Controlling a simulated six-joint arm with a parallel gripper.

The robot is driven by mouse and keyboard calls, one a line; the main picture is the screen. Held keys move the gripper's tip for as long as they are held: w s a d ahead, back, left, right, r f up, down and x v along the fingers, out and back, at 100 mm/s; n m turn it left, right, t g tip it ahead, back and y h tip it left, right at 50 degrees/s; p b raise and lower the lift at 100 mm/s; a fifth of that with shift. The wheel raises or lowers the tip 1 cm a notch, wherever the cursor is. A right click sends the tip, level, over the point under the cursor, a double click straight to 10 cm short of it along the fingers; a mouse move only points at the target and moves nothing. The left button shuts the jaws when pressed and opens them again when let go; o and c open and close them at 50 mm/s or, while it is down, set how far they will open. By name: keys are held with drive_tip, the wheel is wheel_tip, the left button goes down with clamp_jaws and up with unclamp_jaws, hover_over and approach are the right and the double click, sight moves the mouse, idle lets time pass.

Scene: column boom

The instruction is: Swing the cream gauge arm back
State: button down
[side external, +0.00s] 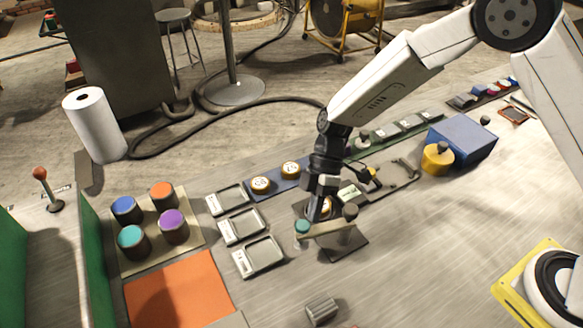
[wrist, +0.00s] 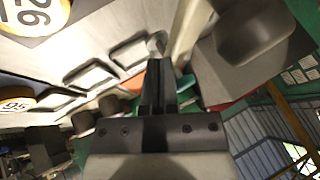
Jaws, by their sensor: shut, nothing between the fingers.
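The cream gauge arm (side external: 332,228) is a short bar on a post above a dark square base plate (side external: 350,248). It carries a teal knob (side external: 302,226) at its left end and a dark knob (side external: 350,211) near its right end. My gripper (side external: 317,216) points down just behind the bar, close to the teal knob. Its fingers are shut with nothing between them. In the wrist view the shut fingers (wrist: 158,68) are beside a cream bar (wrist: 188,28). I cannot tell whether they touch it. A round disc behind the bar is partly hidden by my gripper.
Several grey trays (side external: 242,228) lie to the left, beside a board with coloured pots (side external: 173,225) and an orange mat (side external: 180,292). A blue strip with yellow discs (side external: 261,184) lies behind. A blue box (side external: 462,140) stands at right. The front bench is mostly clear around a grey block (side external: 321,309).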

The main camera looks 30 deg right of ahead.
drive_tip(key=shift+s+a+n+g+h, duration=0.4)
drive_tip(key=shift+s+n+g+h, duration=0.2)
drive_tip(key=shift+n, duration=0.6)
drive_tip(key=shift+w, duration=1.05)
drive_tip(key=w+v, duration=0.1)
drive_tip(key=v, duration=1)
drive_tip(key=shift+f, duration=0.4)
